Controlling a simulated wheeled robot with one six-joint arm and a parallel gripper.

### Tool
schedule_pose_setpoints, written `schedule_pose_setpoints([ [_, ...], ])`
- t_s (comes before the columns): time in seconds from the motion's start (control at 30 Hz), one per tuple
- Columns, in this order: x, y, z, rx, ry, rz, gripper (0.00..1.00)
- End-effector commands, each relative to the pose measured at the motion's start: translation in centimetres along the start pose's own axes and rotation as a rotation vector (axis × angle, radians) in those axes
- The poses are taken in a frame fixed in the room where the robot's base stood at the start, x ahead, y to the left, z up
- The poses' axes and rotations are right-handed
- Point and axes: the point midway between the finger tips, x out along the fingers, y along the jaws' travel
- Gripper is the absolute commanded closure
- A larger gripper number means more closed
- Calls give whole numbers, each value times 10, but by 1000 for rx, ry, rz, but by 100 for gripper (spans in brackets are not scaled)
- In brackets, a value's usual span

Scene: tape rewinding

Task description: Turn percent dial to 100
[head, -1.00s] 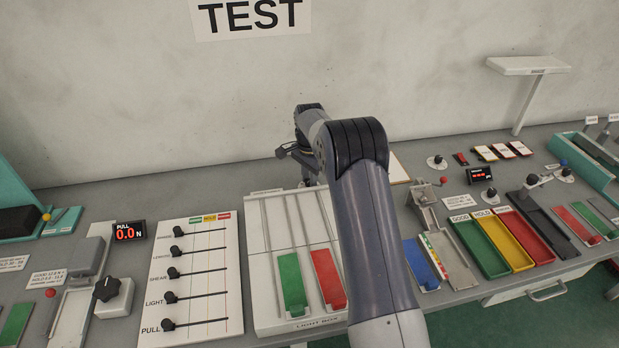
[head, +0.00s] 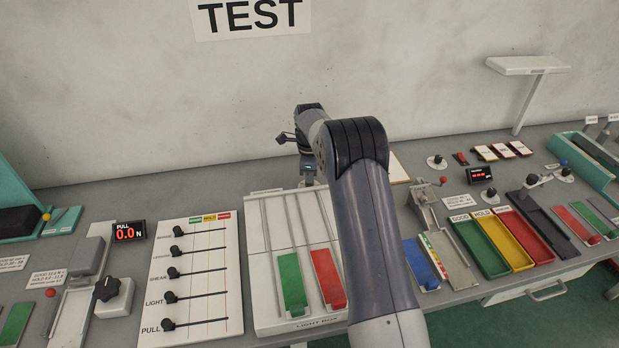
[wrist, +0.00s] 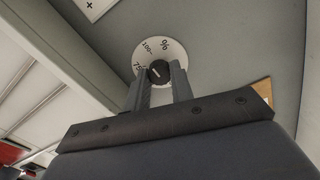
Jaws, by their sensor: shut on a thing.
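The percent dial is a round white plate (wrist: 176,49) with a dark knob (wrist: 159,72) at its middle; it shows in the wrist view. The plate carries a % sign, the mark 100 and a partly covered mark that looks like 75. A light line on the knob shows, but I cannot tell exactly which mark it meets. My gripper (wrist: 159,80) is shut on the knob, one finger on each side. In the head view the dial is hidden behind my arm.
A white light box (head: 275,315) with green and red strips lies in front of my gripper. A slider board (head: 190,280) stands to its left. Green, yellow and red trays (head: 482,268) lie to the right. The wall is close behind.

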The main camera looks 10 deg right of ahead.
Motion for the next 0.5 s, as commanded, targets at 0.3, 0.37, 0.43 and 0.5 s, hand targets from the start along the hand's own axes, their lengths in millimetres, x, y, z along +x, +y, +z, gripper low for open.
schedule_pose_setpoints([
  [0.3, -1, -1, 0, 55, 0, -3, 100],
  [0.37, -1, -1, 0, 56, 0, -3, 100],
  [0.43, -1, -1, 0, 57, 0, -3, 100],
  [0.5, -1, -1, 0, 57, 0, -3, 100],
])
